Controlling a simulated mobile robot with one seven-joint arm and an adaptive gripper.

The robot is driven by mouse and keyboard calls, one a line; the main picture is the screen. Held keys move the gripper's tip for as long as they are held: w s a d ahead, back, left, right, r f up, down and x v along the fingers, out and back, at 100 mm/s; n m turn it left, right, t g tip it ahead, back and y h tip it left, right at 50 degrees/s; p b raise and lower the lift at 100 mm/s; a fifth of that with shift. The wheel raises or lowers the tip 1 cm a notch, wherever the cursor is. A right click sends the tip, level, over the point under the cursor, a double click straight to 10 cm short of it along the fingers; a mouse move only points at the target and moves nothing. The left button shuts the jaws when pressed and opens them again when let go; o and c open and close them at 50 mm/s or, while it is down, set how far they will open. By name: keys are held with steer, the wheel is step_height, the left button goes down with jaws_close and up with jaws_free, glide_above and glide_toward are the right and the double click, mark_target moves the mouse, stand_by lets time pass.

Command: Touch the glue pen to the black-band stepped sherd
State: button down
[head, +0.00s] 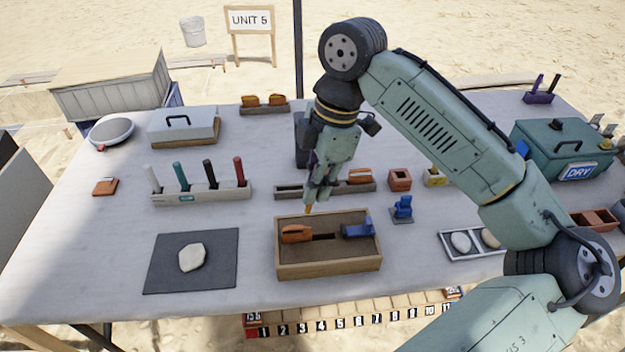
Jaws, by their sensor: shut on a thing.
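My gripper (318,192) points down above the back edge of a wooden sand tray (328,271). It is shut on a slim pen-like thing, taken as the glue pen (309,209); only its orange-yellow tip shows below the fingers. The tip is above and behind an orange sherd (296,234) lying in the left part of the tray, apart from it as far as I can see. A dark strip shows beside that sherd, and a blue piece (358,230) sits at the tray's right. Whether this sherd is the black-band stepped one is too small to tell.
Behind the gripper, a low rack (288,190) holds another orange piece (360,176). A back rack (264,108) holds more orange pieces. A pen holder (200,195) stands left. A dark mat (160,275) with a pale stone lies front left. A blue stand (402,210) is right.

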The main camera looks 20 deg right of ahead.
steer(key=shift+f+b, duration=2.1)
steer(key=shift+f, duration=0.5)
steer(key=shift+f, duration=0.65)
stand_by(0.9)
steer(key=shift+r, duration=0.1)
steer(key=shift+r+p, duration=3.55)
steer(key=shift+r, duration=0.4)
